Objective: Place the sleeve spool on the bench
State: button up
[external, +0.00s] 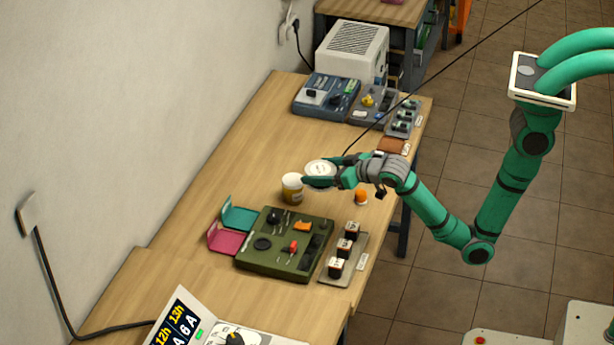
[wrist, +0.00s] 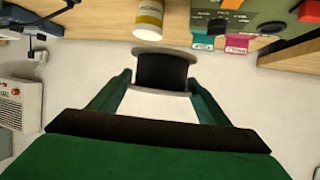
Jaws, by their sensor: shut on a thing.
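The sleeve spool (wrist: 160,71) is black with pale grey end flanges. In the wrist view it sits between the two green fingers of my gripper (wrist: 158,82), which are shut on its sides. In the external view the spool (external: 320,168) shows as a pale round top in my gripper (external: 328,179), over the middle of the wooden bench (external: 215,172). I cannot tell whether its underside touches the bench.
A yellow and white tub (external: 292,187) stands close to the spool, on its left. An orange-topped item (external: 361,197) stands near the front edge. A green tool panel (external: 285,245) lies nearer the camera, and blue and grey devices (external: 325,97) stand farther back. Bare wood lies left of the tub.

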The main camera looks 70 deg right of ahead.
jog(key=s+a+r+n+g+y, duration=0.15)
jog(key=s+a+n+y, duration=0.25)
jog(key=s+a, duration=0.5)
jog(key=s+a+r+n+g+y, duration=0.15)
jog(key=s+a+n+y, duration=0.3)
jog(key=a, duration=0.95)
jog(key=s+a+r+n+g+y, duration=0.15)
jog(key=s+a+n+y, duration=0.35)
jog(key=a, duration=0.6)
jog(key=shift+m+t+h, duration=0.35)
jog(key=shift+m+t, duration=0.1)
jog(key=shift+m, duration=0.4)
jog(key=f+x, duration=0.1)
jog(key=x, duration=0.4)
jog(key=f+x, duration=0.1)
jog(key=x, duration=0.4)
jog(key=s+f+x, duration=0.1)
jog(key=x, duration=0.4)
jog(key=shift+d+f, duration=0.25)
jog(key=shift+d, duration=0.1)
jog(key=shift+w+a+f, duration=0.2)
jog(key=shift+w+f, duration=0.05)
jog(key=shift+f, duration=1.65)
jog(key=shift+f, duration=0.1)
jog(key=o, duration=1.2)
jog(key=shift+c, duration=0.2)
